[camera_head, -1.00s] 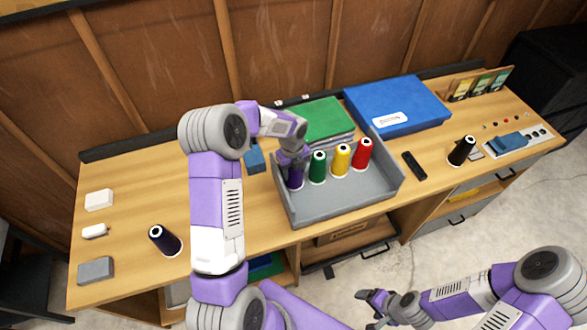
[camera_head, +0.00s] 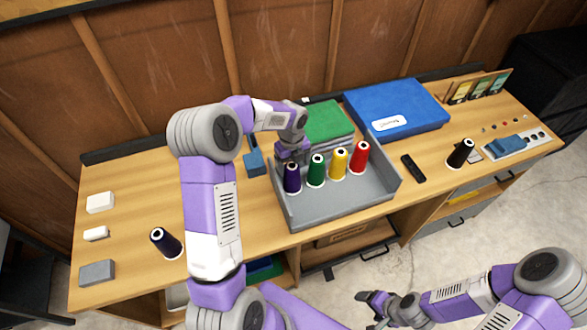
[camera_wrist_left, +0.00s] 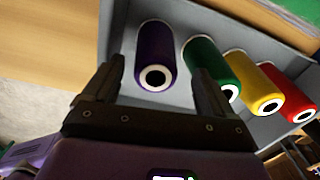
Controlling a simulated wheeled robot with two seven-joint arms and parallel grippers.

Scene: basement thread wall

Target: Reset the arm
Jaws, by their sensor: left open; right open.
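My left gripper (camera_head: 290,156) is above the back left part of the grey tray, just behind a purple thread cone. In the left wrist view its fingers (camera_wrist_left: 155,95) are apart, with the purple cone (camera_wrist_left: 155,60) showing beyond and between them. The purple cone (camera_head: 292,178) stands in the grey tray (camera_head: 345,205), in a row with a green cone (camera_head: 316,172), a yellow cone (camera_head: 339,163) and a red cone (camera_head: 360,157). My right gripper (camera_head: 376,305) is low at the lower right, in front of the bench, and holds nothing visible.
A dark cone (camera_head: 166,243) stands on the left of the bench (camera_head: 135,205), and a black cone (camera_head: 460,153) on the right. A green book stack (camera_head: 327,122) and blue box (camera_head: 397,107) lie behind the tray. White and grey blocks sit at the left edge.

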